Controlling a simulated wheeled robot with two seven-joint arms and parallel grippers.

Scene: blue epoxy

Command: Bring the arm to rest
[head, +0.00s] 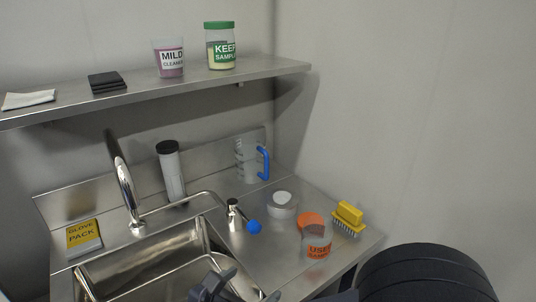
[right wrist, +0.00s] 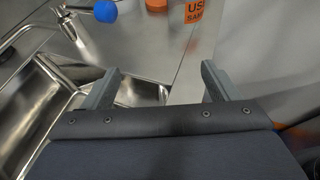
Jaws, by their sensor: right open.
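My right gripper (head: 236,288) shows at the bottom of the head view, low over the right edge of the sink. In the right wrist view its two fingers (right wrist: 161,72) stand wide apart with nothing between them. It is open and empty, with bare steel counter and the sink edge beyond the fingers. My left gripper is in neither view.
Right of the sink (head: 205,238) stand a used-sample cup (head: 318,246), an orange disc (head: 310,219), a yellow brush (head: 348,213), a white-topped container (head: 282,206) and a blue-handled jug (head: 248,160). The faucet (head: 122,175) rises behind the basin. A shelf (head: 190,92) runs above.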

